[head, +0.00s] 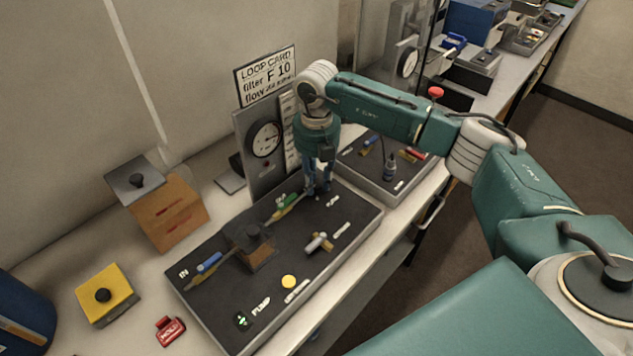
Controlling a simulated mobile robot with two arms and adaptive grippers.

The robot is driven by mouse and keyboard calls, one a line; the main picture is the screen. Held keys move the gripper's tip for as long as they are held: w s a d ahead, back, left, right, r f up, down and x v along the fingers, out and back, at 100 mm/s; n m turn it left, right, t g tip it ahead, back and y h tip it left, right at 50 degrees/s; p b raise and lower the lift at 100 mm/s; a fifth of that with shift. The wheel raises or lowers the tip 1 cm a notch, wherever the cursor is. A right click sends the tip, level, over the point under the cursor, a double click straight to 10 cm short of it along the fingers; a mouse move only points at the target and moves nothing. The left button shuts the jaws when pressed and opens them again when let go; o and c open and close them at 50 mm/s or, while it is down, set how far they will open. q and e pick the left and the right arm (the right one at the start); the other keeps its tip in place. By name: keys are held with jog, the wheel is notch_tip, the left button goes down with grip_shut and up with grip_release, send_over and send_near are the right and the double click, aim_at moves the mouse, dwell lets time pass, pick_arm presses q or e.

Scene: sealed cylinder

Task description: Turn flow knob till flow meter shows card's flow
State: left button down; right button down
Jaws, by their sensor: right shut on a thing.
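The loop card (266,76) stands at the back of the bench; it reads "filter F 10", and its flow line is too small to read. Below it is an upright grey panel (250,170) with a round dial (266,138). A pale vertical scale (289,125), apparently the flow meter, stands right of the dial, partly behind my arm; its reading is not legible. My right gripper (318,190) points down at the back right of the black board (330,225), shut on the flow knob, which the fingers mostly hide. My left gripper is out of view.
The board also carries a dark block (250,245), a grey valve handle (319,243), a yellow button (289,282) and a green pump switch (242,320).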

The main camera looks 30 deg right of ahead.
aim_at(317, 183)
jog(key=shift+w+r+m, duration=0.1)
jog(key=shift+m, duration=0.7)
jog(key=c, duration=1.6)
grip_release()
jog(key=shift+r, duration=0.1)
jog(key=shift+o, duration=0.7)
notch_tip(317, 183, up, 12)
